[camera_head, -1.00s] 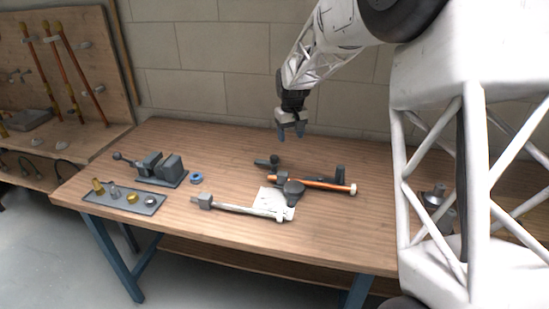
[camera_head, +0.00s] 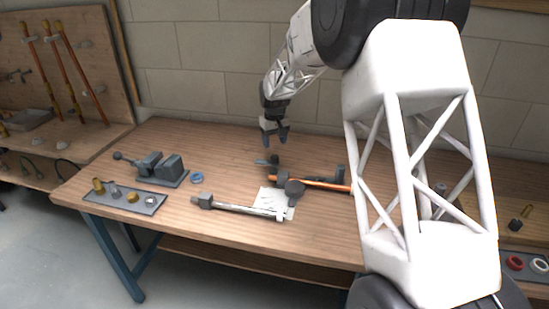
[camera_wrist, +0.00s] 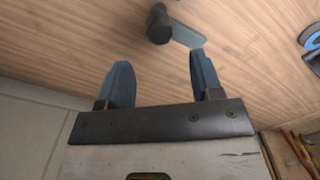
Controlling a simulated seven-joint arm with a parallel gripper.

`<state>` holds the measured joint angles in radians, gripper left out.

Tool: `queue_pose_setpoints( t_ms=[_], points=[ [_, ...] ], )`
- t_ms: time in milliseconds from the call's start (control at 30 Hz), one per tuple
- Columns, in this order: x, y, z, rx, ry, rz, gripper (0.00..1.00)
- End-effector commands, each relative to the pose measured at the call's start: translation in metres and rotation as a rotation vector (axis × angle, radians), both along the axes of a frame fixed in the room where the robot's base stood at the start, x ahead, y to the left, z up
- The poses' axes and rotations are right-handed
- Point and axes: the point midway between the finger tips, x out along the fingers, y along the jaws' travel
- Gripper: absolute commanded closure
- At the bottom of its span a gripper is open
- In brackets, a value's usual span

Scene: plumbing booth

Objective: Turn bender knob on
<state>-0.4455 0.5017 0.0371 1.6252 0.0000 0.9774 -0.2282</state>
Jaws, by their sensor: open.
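The pipe bender (camera_head: 295,188) lies on the wooden workbench with a copper pipe (camera_head: 325,184) along it and a long light handle (camera_head: 245,208) toward the left. Behind it is a small dark knob (camera_head: 275,160) with a flat grey lever pointing left. In the wrist view the dark knob (camera_wrist: 159,27) and its grey lever (camera_wrist: 185,33) show just beyond the fingertips. My gripper (camera_head: 275,141) points down above and behind the knob, open and empty. Its two blue fingers (camera_wrist: 160,65) are apart and do not appear to touch anything.
A grey vise (camera_head: 165,170) and a tray of small fittings (camera_head: 125,199) are on the left of the workbench (camera_head: 225,245). A blue ring (camera_head: 197,178) lies beside the vise. The block wall (camera_head: 200,80) is close behind my gripper. My arm hides the bench's right part.

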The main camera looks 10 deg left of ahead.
Motion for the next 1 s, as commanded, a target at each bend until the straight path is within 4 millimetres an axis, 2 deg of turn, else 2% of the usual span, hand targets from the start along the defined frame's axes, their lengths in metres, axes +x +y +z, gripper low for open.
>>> queue_pose_setpoints(
  t_ms=[167, 700, 1000],
  points=[
    [0.000, 0.000, -0.012, -0.001, 0.001, 0.000, 0.40],
    [0.000, 0.000, -0.069, -0.001, 0.001, 0.000, 0.40],
    [0.000, 0.000, -0.076, 0.000, 0.000, 0.000, 0.40]
  ],
)
